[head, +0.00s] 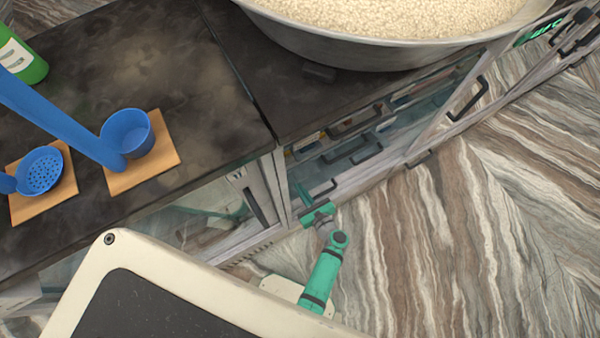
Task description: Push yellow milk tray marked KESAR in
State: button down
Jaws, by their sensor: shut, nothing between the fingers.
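My gripper (315,211), at the end of my teal arm, is low at the front of the cabinet under the counter, close to its left upright. It is shut with nothing held. Its fingertips are small and hard to make out. Behind the cabinet front are several drawer-like trays with dark handles (366,153). A small yellowish patch (306,141) shows near the upper left of this opening; I cannot tell whether it belongs to the yellow milk tray. No KESAR marking is readable, and I cannot tell how far any tray stands out.
A large metal pan (345,48) of pale grains stands on the dark counter (190,70). A blue cup-shaped ladle (128,133) and a blue perforated ladle (41,172) rest on wooden boards at left. Dark handles line the cabinet front. The striped floor (460,250) at right is clear.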

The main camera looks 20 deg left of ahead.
send_over(289, 177)
notch_tip(289, 177, down, 2)
jog(key=shift+w+f, duration=0.1)
jog(key=shift+w+a, duration=0.4)
jog(key=shift+a, duration=0.1)
jog(key=shift+w+a, duration=0.85)
jog(key=shift+w, duration=0.05)
jog(key=shift+s+a, duration=0.2)
jog(key=shift+d, duration=0.15)
